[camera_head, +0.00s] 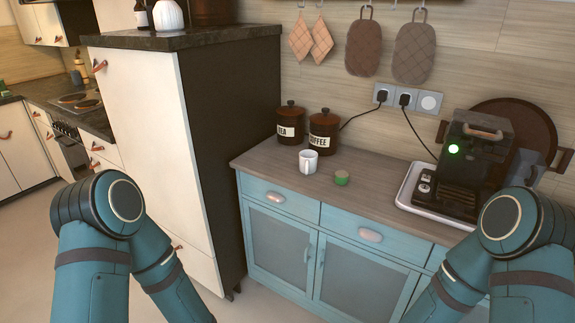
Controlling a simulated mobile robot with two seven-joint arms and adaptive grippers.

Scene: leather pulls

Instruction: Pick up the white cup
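The white cup (308,161) stands upright on the wooden top of the blue cabinet, in the middle of the head view. Its handle shows on its left side. It stands in front of two dark canisters and to the left of a small green-and-tan round item (342,178). Nothing touches the cup. Only the upper parts of my two arms show, at the lower left and the lower right. Neither of my grippers is in the view.
The TEA canister (290,123) and the COFFEE canister (323,133) stand behind the cup. A coffee machine (470,168) sits on a white tray (404,196) at the right. A tall cabinet (163,150) rises at the left.

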